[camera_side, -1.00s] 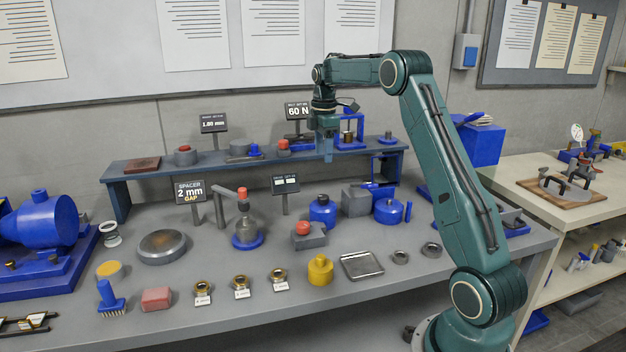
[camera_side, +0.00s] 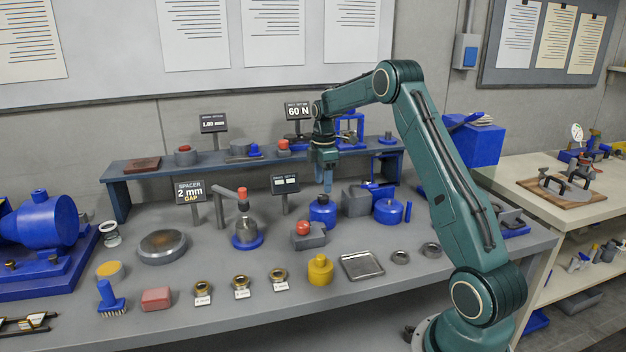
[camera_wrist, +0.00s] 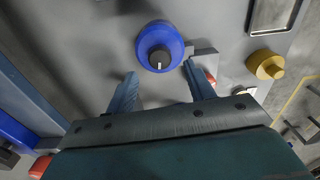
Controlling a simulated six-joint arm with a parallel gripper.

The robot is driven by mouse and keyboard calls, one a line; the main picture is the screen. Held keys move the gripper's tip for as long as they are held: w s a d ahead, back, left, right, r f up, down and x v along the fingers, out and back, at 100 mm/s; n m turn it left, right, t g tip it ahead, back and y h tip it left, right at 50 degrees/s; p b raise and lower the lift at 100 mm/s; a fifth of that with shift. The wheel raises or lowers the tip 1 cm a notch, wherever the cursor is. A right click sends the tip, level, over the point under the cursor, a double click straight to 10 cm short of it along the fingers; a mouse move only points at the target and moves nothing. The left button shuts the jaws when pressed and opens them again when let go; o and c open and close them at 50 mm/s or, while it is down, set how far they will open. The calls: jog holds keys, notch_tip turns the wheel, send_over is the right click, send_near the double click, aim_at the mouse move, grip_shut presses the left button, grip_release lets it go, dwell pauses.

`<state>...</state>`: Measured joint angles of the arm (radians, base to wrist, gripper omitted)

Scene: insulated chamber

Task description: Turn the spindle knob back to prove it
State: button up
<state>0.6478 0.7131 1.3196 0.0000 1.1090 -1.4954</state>
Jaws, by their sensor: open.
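A blue round body (camera_side: 322,213) stands on the grey bench below my gripper (camera_side: 327,188). In the wrist view the blue body (camera_wrist: 177,47) carries a small dark knob (camera_wrist: 160,59) with a white mark line, which I take to be the spindle knob. My gripper (camera_wrist: 160,73) is open and empty, its two fingers apart on either side of the knob in that view. The fingers are above the knob and do not appear to touch it. In the side view the knob is hard to make out behind the fingertips.
A grey block with a red button (camera_side: 303,228) stands close in front of the blue body. A grey block (camera_side: 355,202) and a blue pot (camera_side: 388,211) stand to its right. A raised shelf (camera_side: 240,170) runs behind. A yellow pot (camera_side: 320,270) and metal tray (camera_side: 361,264) lie in front.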

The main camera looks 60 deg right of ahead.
aim_at(323, 196)
jog(key=shift+f, duration=2.3)
jog(key=c, duration=1)
